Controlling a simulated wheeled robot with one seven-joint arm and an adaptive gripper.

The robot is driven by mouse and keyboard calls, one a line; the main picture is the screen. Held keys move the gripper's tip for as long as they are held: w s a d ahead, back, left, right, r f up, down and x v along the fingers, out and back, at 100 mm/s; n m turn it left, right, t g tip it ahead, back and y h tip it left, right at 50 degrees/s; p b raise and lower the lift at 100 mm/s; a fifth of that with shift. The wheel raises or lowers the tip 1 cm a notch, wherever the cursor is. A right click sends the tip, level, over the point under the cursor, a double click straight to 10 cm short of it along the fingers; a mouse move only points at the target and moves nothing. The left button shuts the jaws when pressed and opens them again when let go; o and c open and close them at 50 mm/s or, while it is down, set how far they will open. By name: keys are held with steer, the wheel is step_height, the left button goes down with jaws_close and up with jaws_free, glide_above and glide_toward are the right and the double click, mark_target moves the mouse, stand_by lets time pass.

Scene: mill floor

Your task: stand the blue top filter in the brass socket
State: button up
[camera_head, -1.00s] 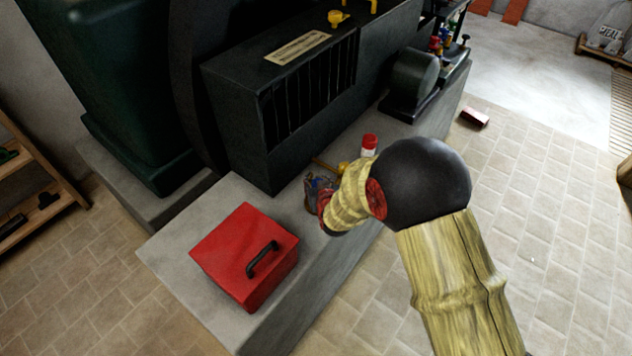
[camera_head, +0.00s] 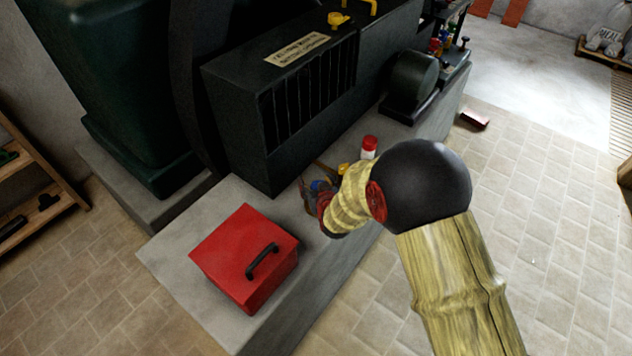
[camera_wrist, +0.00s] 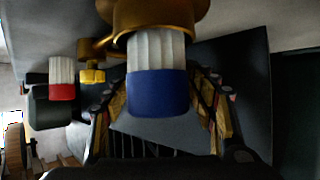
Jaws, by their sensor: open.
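The blue top filter (camera_wrist: 158,92) has a white ribbed body and a blue cap. In the wrist view, which looks upside down, its ribbed end is in the mouth of the brass socket (camera_wrist: 150,14) and it looks in line with it. My gripper (camera_wrist: 162,100) is open, with one finger on each side of the filter and visible gaps between. In the head view my gripper (camera_head: 314,190) is over the plinth, and a bit of the blue cap (camera_head: 319,185) shows between its fingers; the socket is mostly hidden there.
A red top filter (camera_head: 369,147) stands beyond my gripper; it also shows in the wrist view (camera_wrist: 62,78). A yellow tap (camera_wrist: 92,73) is beside the socket. A red toolbox (camera_head: 240,255) sits on the grey plinth (camera_head: 172,250). The dark engine block (camera_head: 290,100) rises close behind.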

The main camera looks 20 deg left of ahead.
steer(key=shift+r, duration=0.15)
steer(key=shift+s+d+r, duration=0.1)
steer(key=shift+s+r, duration=0.05)
steer(key=shift+r, duration=0.05)
steer(key=p+v, duration=0.3)
steer(key=v, duration=0.8)
steer(key=shift+s, duration=0.25)
steer(key=shift+d, duration=0.15)
